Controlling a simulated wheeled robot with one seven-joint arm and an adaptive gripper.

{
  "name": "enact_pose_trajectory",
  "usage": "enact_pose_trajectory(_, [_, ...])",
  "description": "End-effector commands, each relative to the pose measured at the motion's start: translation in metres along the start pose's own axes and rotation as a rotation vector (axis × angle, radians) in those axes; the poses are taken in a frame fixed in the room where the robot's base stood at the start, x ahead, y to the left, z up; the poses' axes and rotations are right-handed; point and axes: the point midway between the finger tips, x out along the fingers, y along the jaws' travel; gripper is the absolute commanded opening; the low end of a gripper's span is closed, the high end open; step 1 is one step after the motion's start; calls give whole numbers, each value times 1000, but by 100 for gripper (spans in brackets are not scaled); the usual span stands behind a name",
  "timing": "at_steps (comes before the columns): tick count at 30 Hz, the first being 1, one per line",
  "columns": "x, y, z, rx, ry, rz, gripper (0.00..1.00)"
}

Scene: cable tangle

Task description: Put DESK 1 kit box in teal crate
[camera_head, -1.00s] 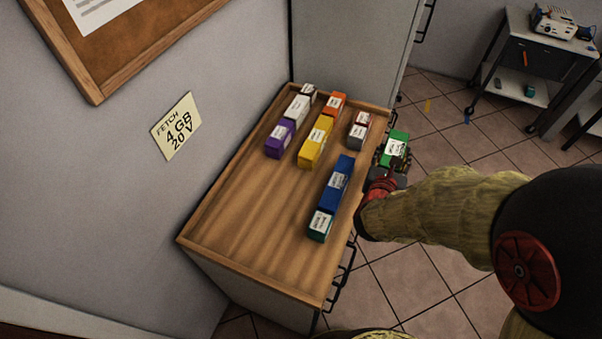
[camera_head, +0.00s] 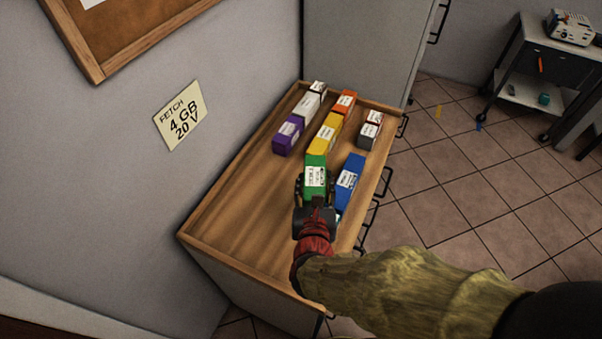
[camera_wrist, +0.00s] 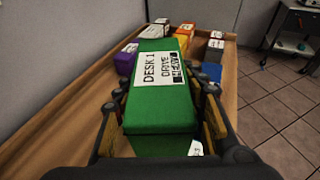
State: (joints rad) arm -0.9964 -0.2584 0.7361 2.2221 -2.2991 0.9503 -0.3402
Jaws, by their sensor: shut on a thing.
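The green DESK 1 kit box (camera_head: 315,174) is between the fingers of my gripper (camera_head: 314,192), which is shut on it. In the wrist view the green box (camera_wrist: 158,112) fills the middle, with a white label reading "DESK 1 DRIVE" and a dark line below. My gripper's fingers (camera_wrist: 160,118) flank its two sides. In the head view it is over the wooden cabinet top (camera_head: 235,215), left of a blue box and in front of a yellow one. I cannot tell whether it touches the top. No teal crate is visible.
The raised-edge top holds a blue box (camera_head: 350,183), yellow box (camera_head: 325,140), purple box (camera_head: 288,136), orange box (camera_head: 345,102), white box (camera_head: 307,105) and grey box (camera_head: 369,131). The top's front left is bare. A trolley (camera_head: 545,70) stands far right.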

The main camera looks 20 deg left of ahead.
Motion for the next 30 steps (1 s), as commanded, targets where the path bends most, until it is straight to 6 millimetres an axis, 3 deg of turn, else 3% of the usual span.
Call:
enact_pose_trajectory(11, [74,47,-18,-1,-1,-1,0])
enact_pose_trajectory(18, [110,66,-47,0,0,-1,0])
enact_pose_trajectory(30, [131,76,-68,-1,-1,-1,0])
